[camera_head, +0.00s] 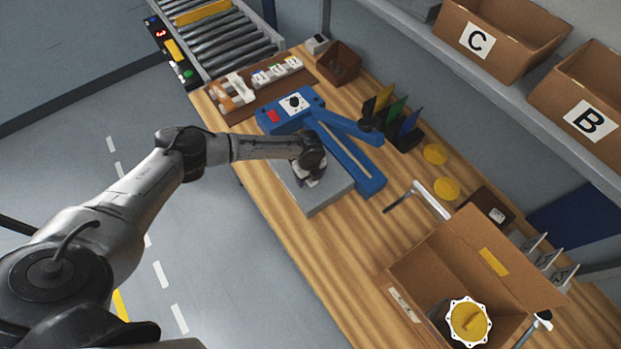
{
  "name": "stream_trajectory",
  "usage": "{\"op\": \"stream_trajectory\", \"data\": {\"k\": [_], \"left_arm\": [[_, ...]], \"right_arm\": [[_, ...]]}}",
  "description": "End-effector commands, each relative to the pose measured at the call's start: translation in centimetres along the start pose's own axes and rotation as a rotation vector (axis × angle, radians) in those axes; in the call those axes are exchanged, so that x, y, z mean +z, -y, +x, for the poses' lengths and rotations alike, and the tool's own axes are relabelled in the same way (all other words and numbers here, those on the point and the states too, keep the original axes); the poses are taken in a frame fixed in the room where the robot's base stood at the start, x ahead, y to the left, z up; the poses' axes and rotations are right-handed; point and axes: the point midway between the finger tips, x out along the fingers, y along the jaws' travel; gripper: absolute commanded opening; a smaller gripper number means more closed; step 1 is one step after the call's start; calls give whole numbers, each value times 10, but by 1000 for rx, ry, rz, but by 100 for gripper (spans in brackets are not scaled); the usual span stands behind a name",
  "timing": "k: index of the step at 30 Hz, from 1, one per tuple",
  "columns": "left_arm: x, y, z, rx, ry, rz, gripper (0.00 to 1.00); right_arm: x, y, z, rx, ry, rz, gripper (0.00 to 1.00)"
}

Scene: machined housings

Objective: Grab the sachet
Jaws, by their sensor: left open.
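My left gripper (309,180) reaches in from the left and points down over a flat grey plate (324,198) at the front of the blue device. It is open. The arm's end covers part of the plate, and a small whitish patch shows at the fingers; I cannot tell whether it is a sachet or part of the gripper. I cannot pick out a sachet with certainty elsewhere in the view. My right gripper is not in view.
The blue device (366,178) with its raised arm stands beside the plate on the wooden table (290,240). An open cardboard box (415,270) holds a yellow-and-white wheel (468,322). Yellow discs (446,188) lie farther right. Bins C (510,55) and B (600,95) sit on a shelf.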

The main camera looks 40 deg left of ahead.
Motion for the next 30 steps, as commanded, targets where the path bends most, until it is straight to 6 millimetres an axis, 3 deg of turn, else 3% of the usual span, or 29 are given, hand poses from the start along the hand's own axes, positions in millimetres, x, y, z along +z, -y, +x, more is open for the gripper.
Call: {"op": "stream_trajectory", "data": {"k": [2, 18, 30], "left_arm": [[0, 0, 0, 0, 0, 0, 67], [0, 0, 0, 0, 0, -1, 15], [1, 0, -8, -2, 0, -1, 15]], "right_arm": [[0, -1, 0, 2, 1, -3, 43], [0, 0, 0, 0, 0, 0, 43], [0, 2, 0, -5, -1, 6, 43]]}}
